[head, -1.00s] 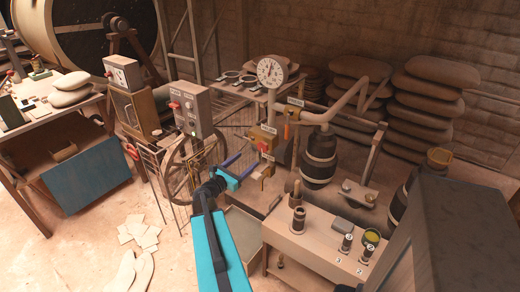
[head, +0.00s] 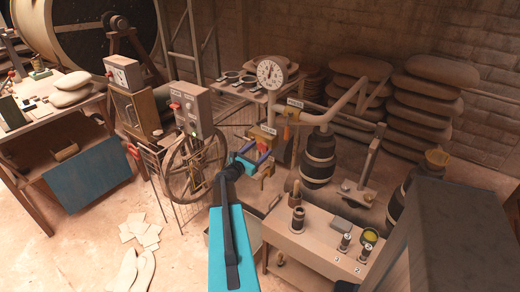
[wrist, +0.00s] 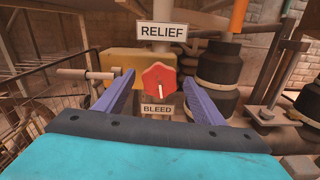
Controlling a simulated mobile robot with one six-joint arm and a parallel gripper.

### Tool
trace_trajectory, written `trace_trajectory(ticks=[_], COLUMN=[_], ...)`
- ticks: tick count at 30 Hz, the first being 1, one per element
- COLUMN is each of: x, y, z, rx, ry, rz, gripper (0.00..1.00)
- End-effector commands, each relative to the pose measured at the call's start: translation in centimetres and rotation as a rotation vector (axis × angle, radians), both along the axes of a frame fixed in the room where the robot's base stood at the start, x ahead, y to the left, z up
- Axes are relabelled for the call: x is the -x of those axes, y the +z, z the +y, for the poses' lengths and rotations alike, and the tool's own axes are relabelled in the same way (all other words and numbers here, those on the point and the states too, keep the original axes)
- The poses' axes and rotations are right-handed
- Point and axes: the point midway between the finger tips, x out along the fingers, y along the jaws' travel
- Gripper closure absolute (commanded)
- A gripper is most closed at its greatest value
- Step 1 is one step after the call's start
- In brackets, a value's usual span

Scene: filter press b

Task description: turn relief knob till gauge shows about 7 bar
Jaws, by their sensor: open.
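The red hexagonal relief knob (wrist: 158,84) faces the wrist view on a yellow valve block (wrist: 120,62). A white RELIEF sign (wrist: 161,32) is above it and a BLEED sign (wrist: 158,109) below. The knob has a pale mark pointing down. My gripper (head: 253,155) is open, with one purple finger on each side of the knob in the wrist view. I cannot tell whether the fingers touch it. In the head view the gripper largely covers the knob. The round white gauge (head: 271,73) stands above; its dark needle is too small to read.
A pipe (head: 345,105) and a dark ribbed cylinder (head: 320,155) stand right of the valve. A spoked handwheel (head: 192,168) and wire rack are to the left. A low bench (head: 318,245) with small labelled fittings is at front right.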

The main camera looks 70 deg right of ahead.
Motion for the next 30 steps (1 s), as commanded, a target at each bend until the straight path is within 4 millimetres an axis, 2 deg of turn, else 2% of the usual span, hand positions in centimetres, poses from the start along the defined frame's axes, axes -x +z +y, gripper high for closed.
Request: trace_trajectory(ticks=[12, 18, 20, 30], x=[0.15, 0.13, 0.13, 0.17], y=[0.00, 0.00, 0.00, -0.18], z=[-0.44, -0.42, -0.42, -0.36], rx=[0.000, 0.000, 0.000, 0.004], ry=[0.000, 0.000, -0.001, -0.002], rz=[0.000, 0.000, 0.000, -0.017], gripper=[0.37, 0.71, 0.79, 0.79])
